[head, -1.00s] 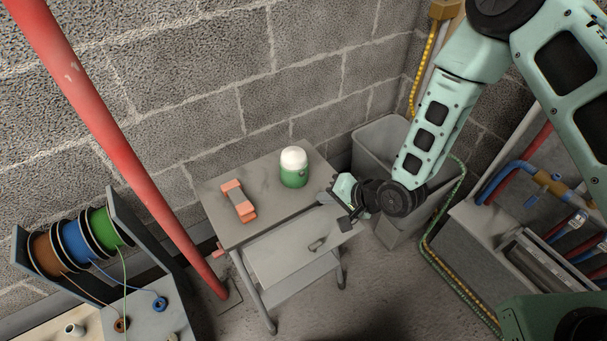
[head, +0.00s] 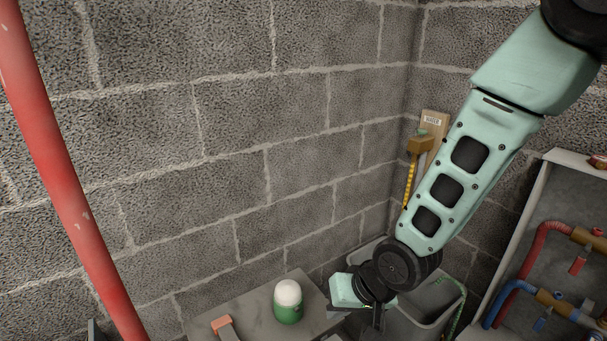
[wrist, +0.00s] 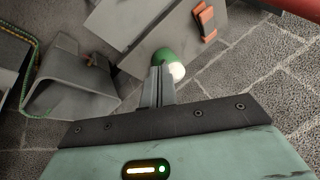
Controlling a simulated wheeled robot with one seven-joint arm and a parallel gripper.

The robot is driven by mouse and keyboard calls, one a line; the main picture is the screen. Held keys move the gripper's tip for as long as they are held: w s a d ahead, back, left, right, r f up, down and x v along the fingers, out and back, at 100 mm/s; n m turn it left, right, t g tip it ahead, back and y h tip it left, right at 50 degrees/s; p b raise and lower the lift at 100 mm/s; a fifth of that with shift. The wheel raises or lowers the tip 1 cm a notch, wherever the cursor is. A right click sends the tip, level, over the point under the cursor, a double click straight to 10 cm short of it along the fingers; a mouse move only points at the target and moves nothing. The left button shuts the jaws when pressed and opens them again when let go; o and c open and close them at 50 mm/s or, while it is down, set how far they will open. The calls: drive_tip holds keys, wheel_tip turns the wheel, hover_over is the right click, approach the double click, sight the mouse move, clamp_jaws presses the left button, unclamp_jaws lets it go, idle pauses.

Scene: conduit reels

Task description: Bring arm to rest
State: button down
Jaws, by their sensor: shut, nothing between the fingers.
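My gripper hangs at the lower end of my mint-green arm in the head view. In the wrist view the gripper (wrist: 158,88) has its two fingers together with nothing between them. It is beside the grey bench (head: 252,308), close to the bench's right end in the head view. A green jar with a white lid (head: 289,302) stands upright on the bench. In the wrist view the jar (wrist: 166,62) shows just past the fingertips, apart from the grip as far as I can tell.
An orange-ended block (head: 223,325) lies on the bench, partly cut off. A grey bin (head: 430,305) stands behind my wrist in the corner. A red pipe (head: 60,180) runs down at left. A cabinet with pipes (head: 550,250) stands at right. The upper wall area is clear.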

drive_tip(key=s+d+r+n+g+h+p, duration=0.1)
drive_tip(key=s+d+r+n+h, duration=0.1)
drive_tip(key=s+r, duration=0.7)
drive_tip(key=s+d+r+n+g+h+p, duration=0.2)
drive_tip(key=s+d+r+n, duration=0.2)
drive_tip(key=s+r, duration=0.4)
drive_tip(key=shift+s+d+r, duration=0.35)
drive_tip(key=shift+d+r, duration=0.2)
drive_tip(key=shift+d, duration=0.35)
